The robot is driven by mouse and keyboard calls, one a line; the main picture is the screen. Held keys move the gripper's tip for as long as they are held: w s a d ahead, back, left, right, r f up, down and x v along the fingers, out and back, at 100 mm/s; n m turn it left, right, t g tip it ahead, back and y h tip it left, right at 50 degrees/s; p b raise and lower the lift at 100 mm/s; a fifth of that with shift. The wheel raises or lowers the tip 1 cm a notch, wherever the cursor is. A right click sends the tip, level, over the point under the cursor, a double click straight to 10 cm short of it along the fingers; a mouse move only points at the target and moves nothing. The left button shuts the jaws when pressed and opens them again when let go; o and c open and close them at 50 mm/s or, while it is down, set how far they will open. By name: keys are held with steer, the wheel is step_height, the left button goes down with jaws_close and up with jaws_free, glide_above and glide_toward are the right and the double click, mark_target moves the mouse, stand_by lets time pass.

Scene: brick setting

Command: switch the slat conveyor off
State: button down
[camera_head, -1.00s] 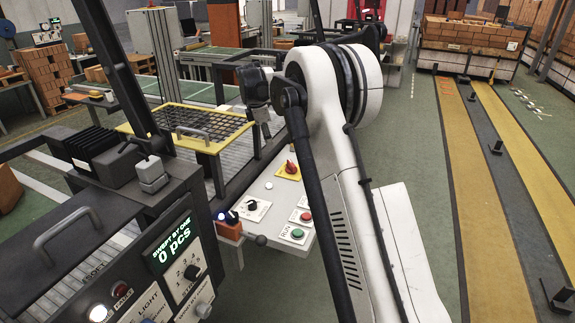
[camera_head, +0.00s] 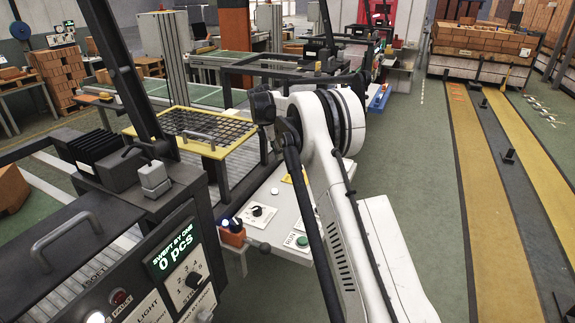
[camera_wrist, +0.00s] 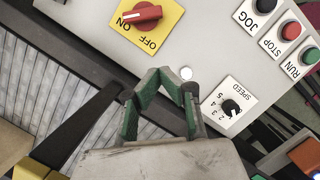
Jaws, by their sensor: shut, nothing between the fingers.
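The red rotary switch (camera_wrist: 141,15) sits on a yellow plate (camera_wrist: 166,22) marked ON and OFF, at the top of the wrist view. In the head view my arm hides the red knob; only a sliver of yellow plate (camera_head: 287,179) shows. My gripper (camera_wrist: 164,72) is shut and empty, its green-edged fingers below the switch in the wrist view, apart from it. The slat conveyor (camera_wrist: 50,105) runs along the left of the panel.
The light control panel (camera_wrist: 200,45) also carries a black JOG button (camera_wrist: 265,6), red STOP button (camera_wrist: 291,30), green RUN button (camera_wrist: 310,56) and SPEED knob (camera_wrist: 230,107). A yellow-framed grid (camera_head: 208,148) stands beside it. A dark cabinet (camera_head: 130,235) stands front left.

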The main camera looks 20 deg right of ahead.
mark_target(298, 173)
steer(key=x, duration=0.9)
steer(key=d, duration=0.3)
steer(key=shift+f, duration=0.15)
steer(key=shift+s+d, duration=0.1)
steer(key=shift+d, duration=0.5)
steer(key=shift+a, duration=0.1)
